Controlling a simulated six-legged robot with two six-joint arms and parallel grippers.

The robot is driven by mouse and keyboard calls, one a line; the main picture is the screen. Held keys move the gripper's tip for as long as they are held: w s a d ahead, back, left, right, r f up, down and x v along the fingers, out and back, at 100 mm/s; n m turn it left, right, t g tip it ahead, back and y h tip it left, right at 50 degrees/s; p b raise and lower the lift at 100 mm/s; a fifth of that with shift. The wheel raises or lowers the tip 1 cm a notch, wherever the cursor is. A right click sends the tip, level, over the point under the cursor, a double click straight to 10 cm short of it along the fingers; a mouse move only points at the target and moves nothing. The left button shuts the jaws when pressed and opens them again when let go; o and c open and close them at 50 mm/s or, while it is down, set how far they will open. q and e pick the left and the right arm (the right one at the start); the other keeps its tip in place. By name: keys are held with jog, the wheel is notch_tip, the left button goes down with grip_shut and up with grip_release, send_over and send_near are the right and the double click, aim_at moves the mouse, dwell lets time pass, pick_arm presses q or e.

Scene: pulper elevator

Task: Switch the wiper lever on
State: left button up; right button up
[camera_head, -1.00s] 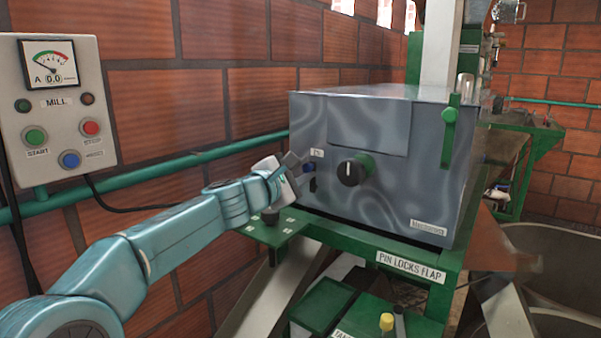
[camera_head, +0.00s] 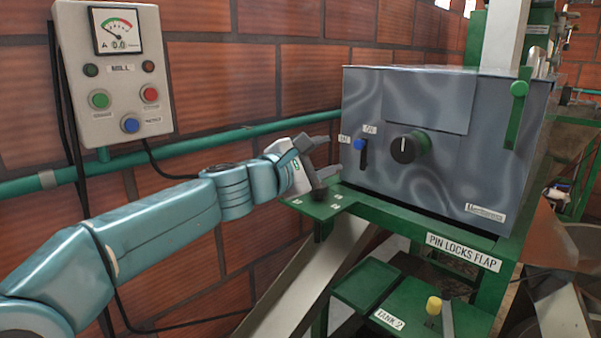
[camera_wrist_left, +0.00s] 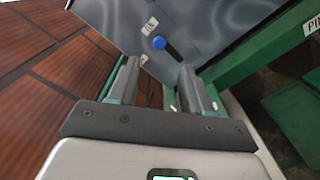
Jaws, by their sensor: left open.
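A small lever with a blue knob (camera_head: 359,145) sits on the front of the grey box (camera_head: 455,185), at its left side. A black slot or stem shows just below the knob. Two small white labels are by it, too small to read. In the left wrist view the blue knob (camera_wrist_left: 158,43) is ahead of the fingers, a little beyond their tips. My left gripper (camera_head: 322,162) is open and empty, left of the lever with a gap between them. Its two fingers (camera_wrist_left: 158,78) are spread in the wrist view. My right gripper is not in view.
A black rotary knob (camera_head: 405,149) is right of the lever. A green shelf (camera_head: 345,202) with a dark knob is below my gripper. A green handle (camera_head: 514,125) is at the box's right. The MILL panel (camera_head: 115,75) and green pipe (camera_head: 210,142) are on the brick wall.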

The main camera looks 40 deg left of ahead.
pick_arm(q)
jog(key=s, duration=0.6)
jog(key=shift+s+a, duration=0.25)
jog(key=shift+s, duration=0.15)
jog(key=shift+s, duration=0.1)
